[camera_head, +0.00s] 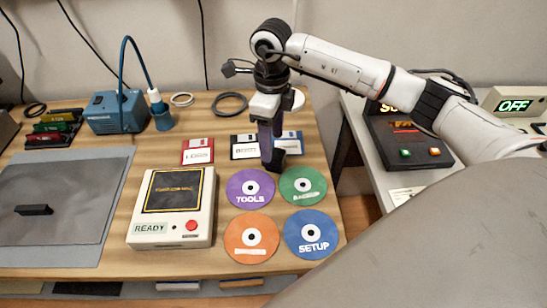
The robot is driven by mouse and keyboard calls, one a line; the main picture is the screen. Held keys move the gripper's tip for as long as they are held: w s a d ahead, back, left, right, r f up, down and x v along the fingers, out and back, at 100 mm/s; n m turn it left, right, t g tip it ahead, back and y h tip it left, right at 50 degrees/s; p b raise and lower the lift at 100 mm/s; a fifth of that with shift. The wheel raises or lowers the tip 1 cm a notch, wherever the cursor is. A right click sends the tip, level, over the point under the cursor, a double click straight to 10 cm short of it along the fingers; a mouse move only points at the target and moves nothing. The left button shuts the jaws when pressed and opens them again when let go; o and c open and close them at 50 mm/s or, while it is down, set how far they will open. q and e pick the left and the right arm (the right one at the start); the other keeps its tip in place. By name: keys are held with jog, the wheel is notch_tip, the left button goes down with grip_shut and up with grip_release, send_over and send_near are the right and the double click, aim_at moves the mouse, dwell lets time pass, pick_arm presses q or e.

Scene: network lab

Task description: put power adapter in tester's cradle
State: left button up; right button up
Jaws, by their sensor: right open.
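My right gripper (272,152) points down over the back middle of the wooden table, just behind the purple disc. It is open. A small black block (277,161) shows at its fingertips; it may be the power adapter or part of the fingers, I cannot tell. A cream box (143,225) marked READY, which looks like the tester, lies left of the gripper. Its dark framed panel (173,190) with yellow lettering may be the cradle, with nothing on it. My left gripper is not in view.
Discs marked TOOLS (250,199) and SETUP (312,246) lie with a green and an orange one. Floppy disks (198,151) lie behind. A grey mat (60,185) holds a black bar (34,210). A blue soldering station (108,112) stands behind. A dark console (410,150) stands right.

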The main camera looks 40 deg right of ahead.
aim_at(274, 152)
jog(key=shift+s+d+f, duration=0.1)
jog(key=shift+d+f, duration=0.1)
jog(key=shift+f, duration=1.7)
jog(key=shift+r, duration=0.1)
jog(key=c, duration=1.3)
